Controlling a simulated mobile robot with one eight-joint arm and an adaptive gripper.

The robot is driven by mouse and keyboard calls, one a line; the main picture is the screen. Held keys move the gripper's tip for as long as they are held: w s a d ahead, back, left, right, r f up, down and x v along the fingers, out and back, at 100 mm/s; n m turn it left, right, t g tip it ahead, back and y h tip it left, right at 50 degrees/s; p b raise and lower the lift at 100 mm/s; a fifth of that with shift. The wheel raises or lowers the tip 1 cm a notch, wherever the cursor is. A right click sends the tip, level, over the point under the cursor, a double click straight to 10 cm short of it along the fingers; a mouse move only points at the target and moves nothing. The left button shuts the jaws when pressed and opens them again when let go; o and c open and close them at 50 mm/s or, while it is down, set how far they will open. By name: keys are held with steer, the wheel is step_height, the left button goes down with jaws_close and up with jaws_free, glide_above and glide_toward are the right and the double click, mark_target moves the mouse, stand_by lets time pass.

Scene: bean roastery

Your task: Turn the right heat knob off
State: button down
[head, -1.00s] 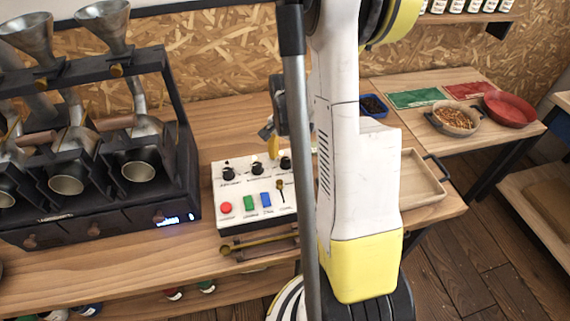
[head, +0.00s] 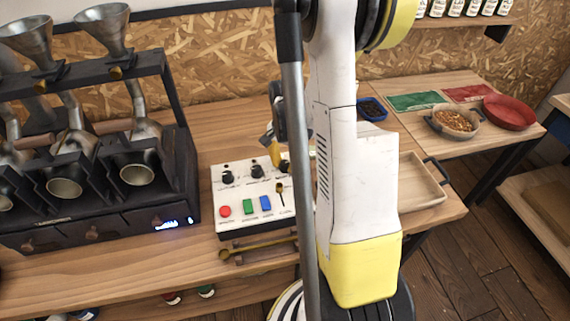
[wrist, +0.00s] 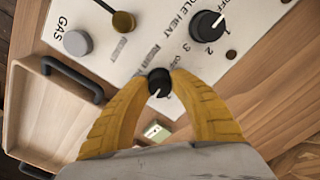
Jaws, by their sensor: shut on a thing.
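The white control panel (head: 232,200) stands on the wooden bench with black knobs along its back row. My gripper (wrist: 159,80) is at the right heat knob (wrist: 159,84), with its yellow fingertips closed on both sides of it. The knob's white pointer line is turned toward the bottom of the wrist view; an "OFF" mark shows partly beside the fingertips. The middle heat knob (wrist: 207,26) is apart from the fingers, also shown in the head view (head: 257,171).
Red (head: 225,211), green (head: 249,206) and blue (head: 266,202) buttons and a lever (head: 280,188) sit in front of the knobs. The dark roaster (head: 110,215) stands left. A wooden tray (head: 425,198) lies to the right. A brass-coloured tool (head: 255,247) lies before the panel.

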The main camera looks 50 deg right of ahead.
steer(key=n+b, duration=0.1)
steer(key=n, duration=0.3)
steer(key=shift+n, duration=0.3)
steer(key=n, duration=0.4)
steer(key=shift+n, duration=0.3)
steer(key=n+b, duration=0.1)
steer(key=n, duration=1.2)
steer(key=shift+n+b, duration=0.3)
steer(key=shift+b, duration=0.05)
steer(key=n, duration=0.4)
steer(key=shift+n, duration=0.3)
steer(key=n, duration=0.4)
steer(key=shift+n, duration=1.8)
